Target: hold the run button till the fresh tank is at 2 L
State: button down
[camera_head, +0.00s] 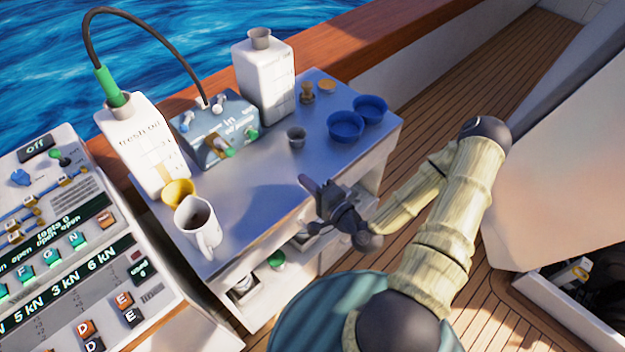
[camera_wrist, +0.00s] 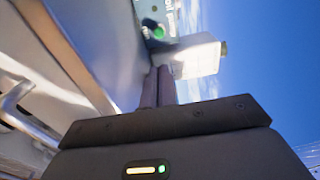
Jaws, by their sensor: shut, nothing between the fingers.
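The fresh tank (camera_head: 140,142) is a tall white canister at the bench's left with a green hose fitting in its neck. Its level cannot be read. A grey-blue pump box (camera_head: 222,132) stands right of it, with small controls on its face, including a green knob (camera_head: 251,133). I cannot tell which control is the run button. A round green part (camera_wrist: 158,32) shows ahead of the fingers in the wrist view. My gripper (camera_head: 305,183) is shut and empty over the bench's front edge, apart from the pump box; its fingers also show in the wrist view (camera_wrist: 158,76).
A second white tank (camera_head: 263,80) stands behind the box. A control console (camera_head: 65,240) fills the left. The bench's middle is clear.

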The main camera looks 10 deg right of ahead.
jog(key=shift+p+v, duration=0.65)
jog(key=shift+v, duration=0.45)
jog(key=shift+a, duration=0.15)
dwell(0.3)
